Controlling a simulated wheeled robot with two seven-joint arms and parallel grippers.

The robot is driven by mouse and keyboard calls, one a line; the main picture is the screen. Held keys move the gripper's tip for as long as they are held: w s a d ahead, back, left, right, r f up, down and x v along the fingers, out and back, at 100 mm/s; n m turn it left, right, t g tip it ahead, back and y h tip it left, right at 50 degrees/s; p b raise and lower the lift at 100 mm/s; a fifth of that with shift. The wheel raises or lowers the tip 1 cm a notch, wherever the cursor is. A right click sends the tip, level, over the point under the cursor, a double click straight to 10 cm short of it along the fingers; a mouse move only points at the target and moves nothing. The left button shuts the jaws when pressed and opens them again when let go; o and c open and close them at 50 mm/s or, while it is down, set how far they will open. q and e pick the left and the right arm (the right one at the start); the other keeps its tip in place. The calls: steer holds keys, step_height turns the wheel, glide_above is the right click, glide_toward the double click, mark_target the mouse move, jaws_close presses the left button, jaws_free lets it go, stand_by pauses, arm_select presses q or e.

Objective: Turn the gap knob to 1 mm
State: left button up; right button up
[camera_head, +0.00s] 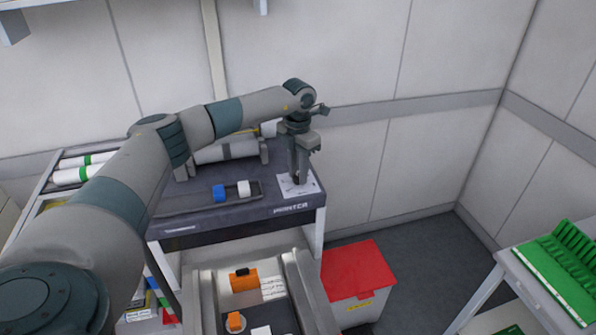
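The dark-topped machine (240,215), with white lettering on its front edge, stands in the middle of the view. A white printed card (286,188) lies on its right end. My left gripper (299,179) points straight down over this card, with its fingertips at or just above it. I cannot make out the gap knob; the gripper covers the middle of the card. The fingers look close together, but I cannot tell whether they hold anything. The marks on the card are too small to read. My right gripper is not in view.
An orange part (243,280) lies below. A red-lidded bin (357,268) stands right of the machine. Green racks (560,272) are at far right.

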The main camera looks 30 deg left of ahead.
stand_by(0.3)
arm_select(q)
steer(key=shift+f+n+b, duration=0.1)
steer(key=shift+n+b, duration=0.95)
steer(key=shift+n, duration=0.05)
steer(key=n+b, duration=0.2)
steer(key=n, duration=0.1)
steer(key=shift+n, duration=0.3)
steer(key=n+b, duration=0.2)
steer(key=n, duration=0.1)
steer(key=shift+n+b, duration=0.4)
steer(key=shift+n, duration=1)
steer(key=shift+r, duration=0.2)
steer(key=o, duration=1.1)
steer(key=shift+c, duration=0.2)
